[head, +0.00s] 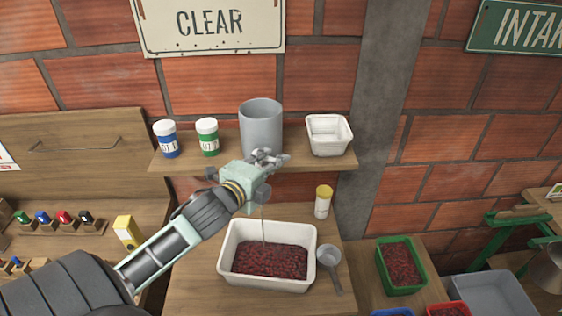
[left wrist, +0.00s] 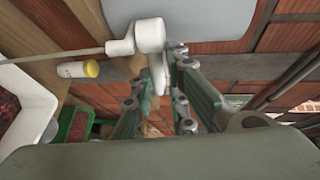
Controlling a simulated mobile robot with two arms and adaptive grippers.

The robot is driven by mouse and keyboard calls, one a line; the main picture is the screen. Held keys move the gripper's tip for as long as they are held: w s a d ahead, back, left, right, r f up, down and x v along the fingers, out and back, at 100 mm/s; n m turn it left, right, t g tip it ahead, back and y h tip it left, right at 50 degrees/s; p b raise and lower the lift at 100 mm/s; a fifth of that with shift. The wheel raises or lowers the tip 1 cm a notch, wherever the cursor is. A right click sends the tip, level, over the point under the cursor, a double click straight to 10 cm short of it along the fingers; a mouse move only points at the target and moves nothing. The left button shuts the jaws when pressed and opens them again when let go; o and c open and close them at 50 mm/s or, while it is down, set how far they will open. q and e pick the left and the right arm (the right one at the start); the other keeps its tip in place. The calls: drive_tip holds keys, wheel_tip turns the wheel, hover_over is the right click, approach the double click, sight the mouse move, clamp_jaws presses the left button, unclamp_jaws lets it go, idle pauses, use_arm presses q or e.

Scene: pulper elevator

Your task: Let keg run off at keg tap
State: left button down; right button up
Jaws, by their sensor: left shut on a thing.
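The grey keg (head: 260,122) stands upright on the wall shelf. Its pale tap (left wrist: 150,36) shows in the left wrist view, with a spout and a small lever (left wrist: 158,76). My left gripper (head: 268,162) is at the tap, just below the keg's front, and mostly covers it in the head view. In the left wrist view its green fingers (left wrist: 160,98) are closed around the lever. A thin stream (head: 263,222) runs from the spout down into a white tub (head: 225,262) of dark red berries on the counter. My right gripper is in neither view.
On the shelf stand a blue jar (head: 166,140), a green jar (head: 207,138) and a white basket (head: 328,136). A yellow-capped bottle (head: 322,203) and a metal scoop (head: 330,260) are beside the tub. A green crate (head: 412,284) of berries is farther right.

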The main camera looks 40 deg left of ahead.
use_arm(q)
drive_tip(key=shift+s+f+h, duration=0.1)
drive_tip(key=shift+f+h, duration=0.2)
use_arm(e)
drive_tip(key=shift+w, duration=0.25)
use_arm(q)
drive_tip(key=c, duration=1.8)
unclamp_jaws()
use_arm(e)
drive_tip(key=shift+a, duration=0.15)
use_arm(q)
drive_tip(key=shift+r, duration=0.1)
drive_tip(key=v, duration=0.7)
drive_tip(key=shift+s, duration=0.15)
